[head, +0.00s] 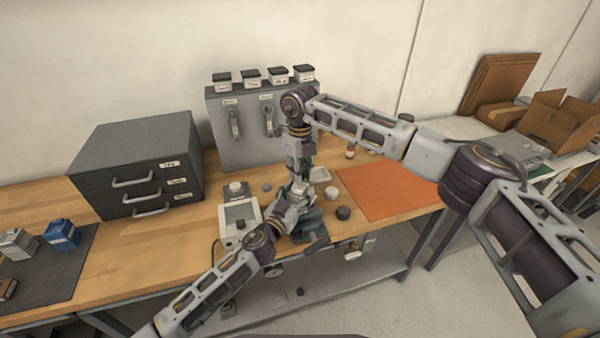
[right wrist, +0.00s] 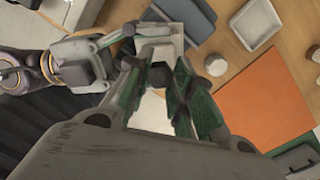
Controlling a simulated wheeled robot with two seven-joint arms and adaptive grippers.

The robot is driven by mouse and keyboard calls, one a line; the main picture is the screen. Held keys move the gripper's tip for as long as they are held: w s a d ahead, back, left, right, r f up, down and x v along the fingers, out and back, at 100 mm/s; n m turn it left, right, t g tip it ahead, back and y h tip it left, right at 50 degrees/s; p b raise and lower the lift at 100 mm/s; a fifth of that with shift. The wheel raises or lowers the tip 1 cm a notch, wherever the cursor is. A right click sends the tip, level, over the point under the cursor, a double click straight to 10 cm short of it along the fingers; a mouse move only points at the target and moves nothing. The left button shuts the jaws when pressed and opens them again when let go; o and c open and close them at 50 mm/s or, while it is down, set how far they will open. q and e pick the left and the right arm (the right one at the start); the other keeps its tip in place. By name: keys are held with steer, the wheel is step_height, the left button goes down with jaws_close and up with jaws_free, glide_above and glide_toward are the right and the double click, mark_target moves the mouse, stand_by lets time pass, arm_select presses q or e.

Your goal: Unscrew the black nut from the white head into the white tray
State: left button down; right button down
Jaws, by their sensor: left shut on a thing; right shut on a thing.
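The white head (right wrist: 150,50) is a pale block-like piece in the right wrist view, held by my left gripper (head: 294,205), which is shut on it from the lower left. The black nut (right wrist: 158,75) is a small dark piece against the white head. My right gripper (head: 300,172) comes from above; in the right wrist view its green-sided fingers (right wrist: 175,95) are shut on the nut. How far the nut sits on its thread is hidden. The white tray (right wrist: 257,22) lies on the bench beside the grippers; it also shows in the head view (head: 321,174) and looks empty.
A dark blue-grey block (head: 311,226) stands below the grippers. An orange mat (head: 390,190) lies right of the tray. A white-framed device (head: 240,218) stands left, with a grey drawer cabinet (head: 137,165) beyond.

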steer(key=shift+r, duration=1.95)
arm_select(q)
steer(key=shift+c, duration=2)
jaws_free()
steer(key=shift+s, duration=0.1)
steer(key=v, duration=1.1)
steer(key=shift+s+a, duration=0.25)
steer(key=shift+s, duration=0.05)
